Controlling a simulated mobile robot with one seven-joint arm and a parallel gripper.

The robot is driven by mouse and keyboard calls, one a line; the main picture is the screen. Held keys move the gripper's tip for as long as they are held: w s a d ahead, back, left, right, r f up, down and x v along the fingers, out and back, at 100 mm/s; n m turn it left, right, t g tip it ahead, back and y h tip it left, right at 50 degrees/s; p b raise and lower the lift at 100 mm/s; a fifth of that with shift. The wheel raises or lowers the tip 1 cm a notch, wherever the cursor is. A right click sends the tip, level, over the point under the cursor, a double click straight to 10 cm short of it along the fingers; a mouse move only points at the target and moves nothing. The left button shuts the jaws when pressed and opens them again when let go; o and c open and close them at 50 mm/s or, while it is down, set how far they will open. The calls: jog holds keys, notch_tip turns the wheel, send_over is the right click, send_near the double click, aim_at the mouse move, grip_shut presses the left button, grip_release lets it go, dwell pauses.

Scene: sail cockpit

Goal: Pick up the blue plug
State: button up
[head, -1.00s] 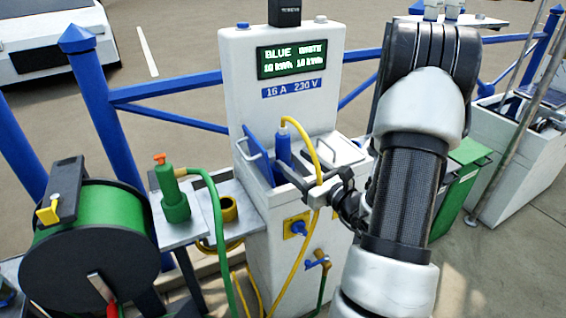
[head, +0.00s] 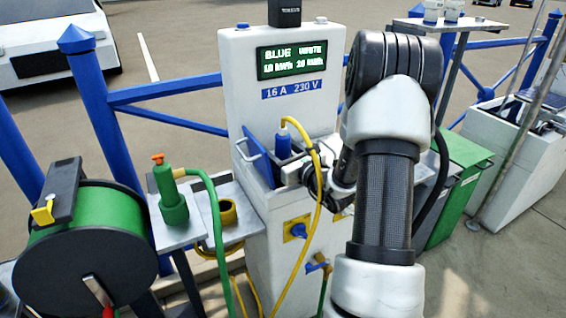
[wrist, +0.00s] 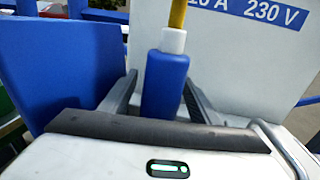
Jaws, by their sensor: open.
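The blue plug (head: 284,146) stands upright in the open-lidded socket compartment of the white power pedestal (head: 245,75). A yellow cable leaves its top. In the wrist view the blue plug (wrist: 164,85), with its white collar, stands between the two dark fingers of my gripper (wrist: 159,78). The fingers are apart, one on each side of it, with a narrow gap visible on at least the left. The plug's lower end is hidden behind my gripper's body. In the head view my gripper (head: 298,172) is at the compartment's front right, partly hidden by the cable and my arm.
A raised blue lid (head: 259,157) stands close to the left of the plug. The yellow cable (head: 318,185) hangs in front of the pedestal, near my gripper. A green plug (head: 169,195) with a green hose stands on a side shelf, beside a green cable reel (head: 100,220).

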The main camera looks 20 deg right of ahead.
jog(key=shift+c, duration=0.4)
jog(key=c, duration=1.3)
notch_tip(320, 180, up, 13)
jog(key=p, duration=0.4)
jog(key=shift+r+p, duration=0.1)
jog(key=shift+p, duration=0.25)
